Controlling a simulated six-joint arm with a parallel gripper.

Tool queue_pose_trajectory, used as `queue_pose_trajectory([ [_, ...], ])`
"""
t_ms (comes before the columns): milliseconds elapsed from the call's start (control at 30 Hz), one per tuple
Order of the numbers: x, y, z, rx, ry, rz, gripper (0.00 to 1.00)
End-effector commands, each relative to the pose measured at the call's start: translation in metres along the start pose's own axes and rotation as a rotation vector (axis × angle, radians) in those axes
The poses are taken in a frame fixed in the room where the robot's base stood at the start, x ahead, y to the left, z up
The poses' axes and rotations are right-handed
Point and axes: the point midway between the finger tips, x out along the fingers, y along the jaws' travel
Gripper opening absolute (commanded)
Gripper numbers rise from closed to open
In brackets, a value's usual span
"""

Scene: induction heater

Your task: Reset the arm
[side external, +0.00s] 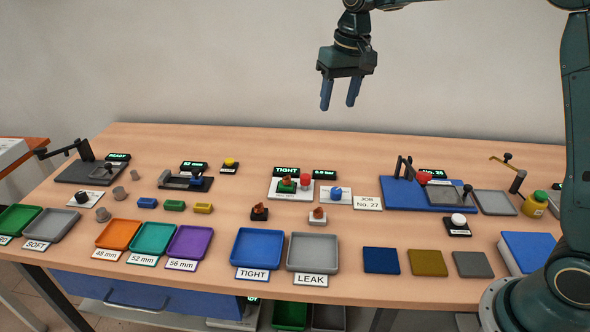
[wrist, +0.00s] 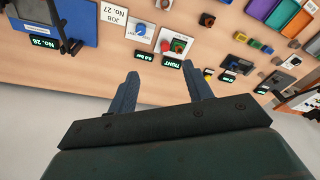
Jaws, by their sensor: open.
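My gripper (side external: 340,94) hangs high above the back of the table in the side external view, fingers pointing down. Its two blue fingers are apart with nothing between them. In the wrist view the open fingers (wrist: 160,92) show against the table top, and they touch nothing. The wooden table (side external: 240,205) lies below, with a clear gap under the fingertips.
Below stand the TIGHT station (side external: 290,188) with a red button, a blue knob unit (side external: 336,193) and a blue fixture (side external: 392,195). Coloured trays, such as the blue TIGHT tray (side external: 257,248), line the front. The air around my gripper is free.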

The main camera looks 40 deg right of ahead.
Motion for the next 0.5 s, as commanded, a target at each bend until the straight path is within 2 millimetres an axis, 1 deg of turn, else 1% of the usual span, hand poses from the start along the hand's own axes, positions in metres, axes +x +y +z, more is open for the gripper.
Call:
queue_pose_trajectory([
  [33,-0.011,0.001,0.01,-0.008,0.014,-0.003,0.5],
  [200,-0.036,0.006,0.042,-0.035,0.052,-0.009,0.5],
  [500,-0.068,0.017,0.103,-0.081,0.119,-0.018,0.5],
])
